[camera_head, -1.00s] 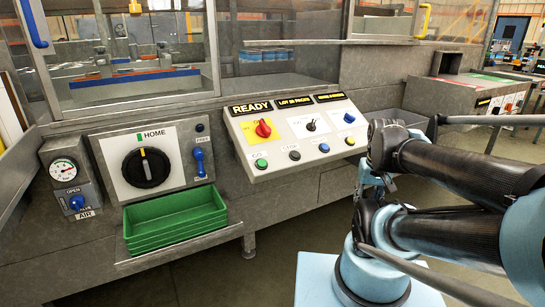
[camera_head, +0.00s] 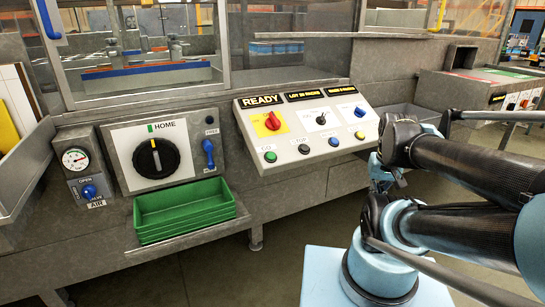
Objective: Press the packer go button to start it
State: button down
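The packer's sloped control panel (camera_head: 328,147) stands in the middle, with a lit READY display along its top. The green go button (camera_head: 270,157) is at the panel's lower left, above a label that reads like GO. A black button (camera_head: 304,149) labelled STOP is to its right. My arm is folded at the right of the picture. My gripper (camera_head: 388,180) seems to be tucked among the arm links, right of the panel and apart from the buttons. Its fingers are too small and hidden to read.
A red switch on a yellow plate (camera_head: 272,121) sits above the go button. A large black HOME knob (camera_head: 155,157), an air gauge (camera_head: 75,159) and a green tray (camera_head: 185,210) are to the left. Floor shows below the panel.

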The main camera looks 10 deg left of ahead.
aim_at(271, 156)
jog(key=z, duration=1.1)
jog(key=k, duration=2)
jog(key=u, duration=0.05)
